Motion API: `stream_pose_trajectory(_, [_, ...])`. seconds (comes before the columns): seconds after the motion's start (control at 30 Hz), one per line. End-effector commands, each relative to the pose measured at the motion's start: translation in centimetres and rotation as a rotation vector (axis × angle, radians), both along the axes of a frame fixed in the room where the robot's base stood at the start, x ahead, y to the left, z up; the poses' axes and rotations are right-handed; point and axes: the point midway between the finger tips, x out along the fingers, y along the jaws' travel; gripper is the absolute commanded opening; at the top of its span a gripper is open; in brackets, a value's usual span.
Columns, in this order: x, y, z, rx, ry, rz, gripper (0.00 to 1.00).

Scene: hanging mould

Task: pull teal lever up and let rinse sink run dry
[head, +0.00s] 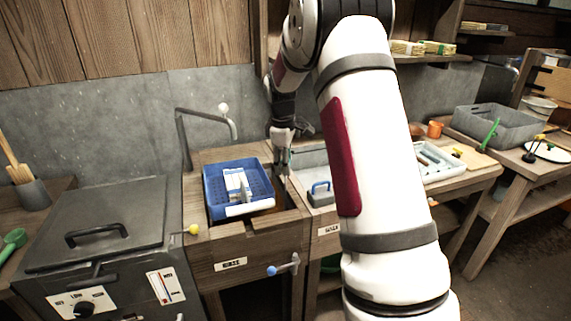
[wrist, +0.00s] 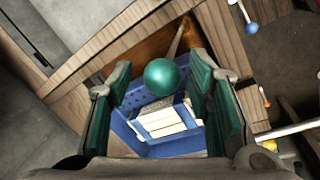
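The teal ball knob of the lever (wrist: 166,76) shows in the wrist view, with its thin rod running up and right. My gripper (wrist: 158,68) is open, its two teal-padded fingers on either side of the knob with gaps visible. In the head view my gripper (head: 283,160) points down at the right of the rinse sink, and I cannot make out the lever there. The wooden rinse sink (head: 290,216) has a copper-coloured inside. A blue basket (head: 212,205) holding white blocks sits at it and also shows in the wrist view (wrist: 186,106). The water level cannot be told.
A bent tap (head: 184,140) with a white knob stands behind the sink. A dark lidded machine (head: 100,230) is at left, with a yellow knob (head: 193,229) beside it. A blue-tipped handle (head: 283,267) juts from the sink's front.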

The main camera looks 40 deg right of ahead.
Motion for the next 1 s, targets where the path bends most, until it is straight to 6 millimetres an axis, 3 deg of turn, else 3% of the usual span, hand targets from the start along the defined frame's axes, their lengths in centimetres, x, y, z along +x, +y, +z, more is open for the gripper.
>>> stream_pose_trajectory(0.37, [-0.1, 0.1, 0.4, 0.001, 0.002, 0.0, 0.47])
stream_pose_trajectory(0.8, [-1.1, 1.3, 8.4, 0.0, 0.0, 0.0, 0.47])
stream_pose_trajectory(1.0, [-1.4, 1.7, 10.8, 0.001, 0.002, 0.0, 0.47])
